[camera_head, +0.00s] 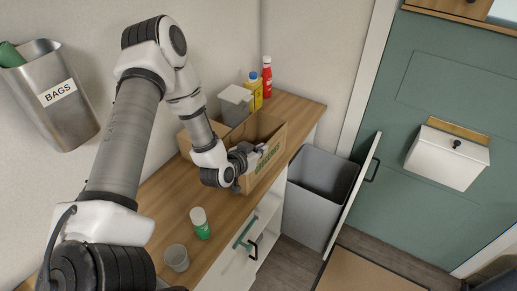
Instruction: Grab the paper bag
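A brown, open-topped container with green lettering (274,152), which looks like the paper bag or a cardboard box, stands on the wooden counter (160,192). My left arm reaches across the counter from the left. My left gripper (258,155) is at the container's near side and overlaps its front wall and rim. The gripper hides part of that wall and the lettering. I cannot tell whether its fingers are around the wall or only beside it. My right gripper is out of view.
A green-and-white bottle (201,224) and a grey cup (176,258) stand at the counter's near end. Red (267,77) and yellow (254,91) bottles stand behind the container. A metal holder marked BAGS (62,112) hangs left.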

